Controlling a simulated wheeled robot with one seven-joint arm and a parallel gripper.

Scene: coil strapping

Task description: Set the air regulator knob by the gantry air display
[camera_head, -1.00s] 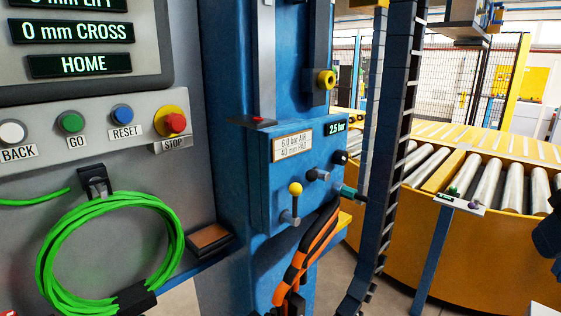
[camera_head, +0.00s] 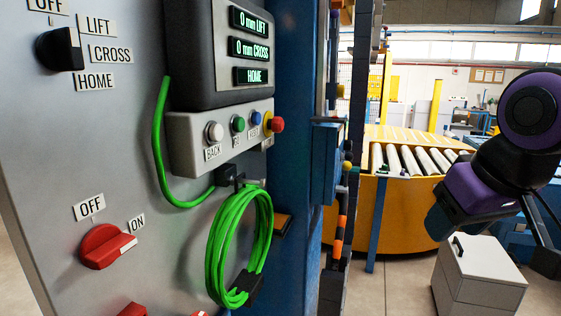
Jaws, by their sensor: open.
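The blue gantry air box (camera_head: 325,165) is seen nearly edge-on, just right of the grey control cabinet. Its front face is turned away, so neither the air display nor its label can be read. I cannot make out the regulator knob. The yellow ball of a lever (camera_head: 347,165) shows at the box's right edge. My purple and black arm is at the right, well apart from the box. No gripper fingers can be made out.
The grey cabinet (camera_head: 60,160) fills the left, with a red OFF/ON switch (camera_head: 103,246), push buttons and a hanging green cable coil (camera_head: 238,240). A yellow roller conveyor (camera_head: 400,215) stands behind. A drawer unit (camera_head: 482,275) is at lower right; some floor left of it is clear.

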